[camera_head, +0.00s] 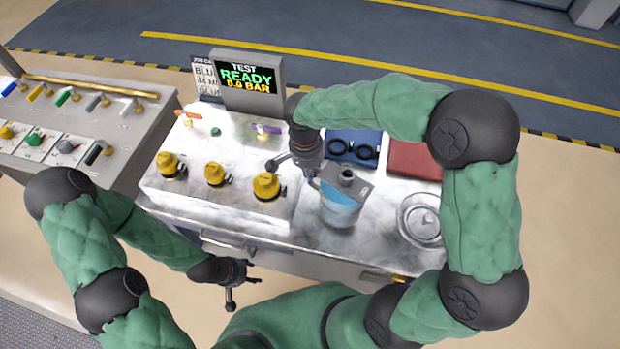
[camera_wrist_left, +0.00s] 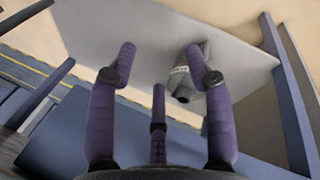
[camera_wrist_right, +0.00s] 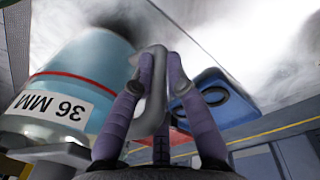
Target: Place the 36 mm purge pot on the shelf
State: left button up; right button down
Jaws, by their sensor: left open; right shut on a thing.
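The 36 mm purge pot (camera_wrist_right: 75,85) has clear walls, blue liquid, a red line and a "36 MM" label. In the head view the pot (camera_head: 341,208) is at the bench's middle; I cannot tell whether it touches the top. My right gripper (camera_head: 308,176) is shut on its grey handle, as the right wrist view shows (camera_wrist_right: 160,65). My left gripper (camera_head: 236,290) is open and empty, low in front of the bench. In the left wrist view a pale shelf-like board (camera_wrist_left: 120,25) lies beyond its fingers (camera_wrist_left: 160,65), with a grey labelled vessel (camera_wrist_left: 185,78) partly behind one finger.
Yellow valve knobs (camera_head: 214,174) stand left of the pot. A blue tray with two black rings (camera_head: 349,137) and a red case (camera_head: 415,160) lie behind it. A round metal lid (camera_head: 423,222) is at the right. A display (camera_head: 246,78) reads "TEST READY".

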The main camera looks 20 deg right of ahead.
jog(key=shift+f, duration=1.25)
jog(key=shift+f+b, duration=0.15)
jog(key=shift+b, duration=0.15)
jog(key=c, duration=1.5)
grip_release()
jog(key=shift+s, duration=0.1)
